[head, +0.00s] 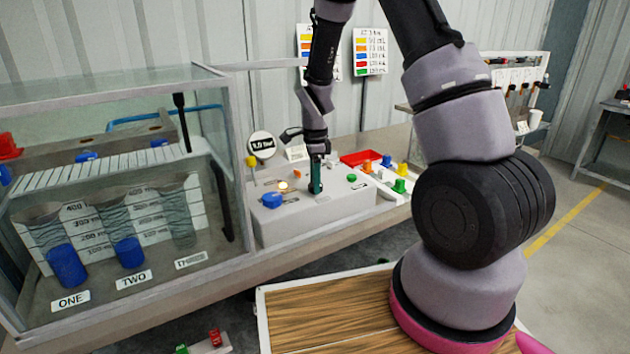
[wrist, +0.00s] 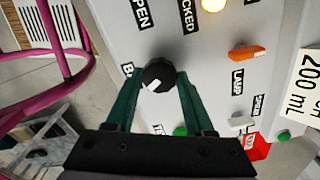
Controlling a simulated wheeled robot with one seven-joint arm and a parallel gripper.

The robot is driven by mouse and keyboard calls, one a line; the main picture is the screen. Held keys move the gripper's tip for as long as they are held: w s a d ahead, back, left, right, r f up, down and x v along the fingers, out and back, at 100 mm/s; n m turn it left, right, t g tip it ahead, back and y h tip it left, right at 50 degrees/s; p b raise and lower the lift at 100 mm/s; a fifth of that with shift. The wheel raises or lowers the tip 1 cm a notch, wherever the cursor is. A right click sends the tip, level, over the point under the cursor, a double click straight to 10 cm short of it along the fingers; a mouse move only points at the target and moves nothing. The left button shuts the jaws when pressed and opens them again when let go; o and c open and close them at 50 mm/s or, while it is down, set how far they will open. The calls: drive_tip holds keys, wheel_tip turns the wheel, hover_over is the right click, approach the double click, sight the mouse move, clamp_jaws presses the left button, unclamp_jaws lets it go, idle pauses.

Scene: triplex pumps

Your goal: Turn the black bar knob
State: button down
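The black bar knob (wrist: 159,75) is a round dark knob with a white mark on it, on the grey panel in the wrist view. My gripper (wrist: 157,80) has its two green fingers spread, one on each side of the knob. The fingertips are near the knob's sides, and I see no clear contact. In the head view my gripper (head: 316,180) points down onto the grey control box (head: 328,211) and hides the knob.
A lit yellow lamp (wrist: 213,4), an orange switch (wrist: 246,53), a white switch (wrist: 242,122) and a green button (wrist: 180,131) are close by. A blue knob (head: 271,200) is left of my gripper. A glass tank (head: 232,150) stands further left.

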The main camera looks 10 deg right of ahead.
idle(0.3)
drive_tip(key=n, duration=0.7)
drive_tip(key=shift+n, duration=0.3)
drive_tip(key=n, duration=0.3)
drive_tip(key=shift+n, duration=0.3)
drive_tip(key=n, duration=0.3)
drive_tip(key=shift+n, duration=0.3)
drive_tip(key=n, duration=0.7)
drive_tip(key=shift+d, duration=0.1)
drive_tip(key=n, duration=0.4)
drive_tip(key=shift+n, duration=2)
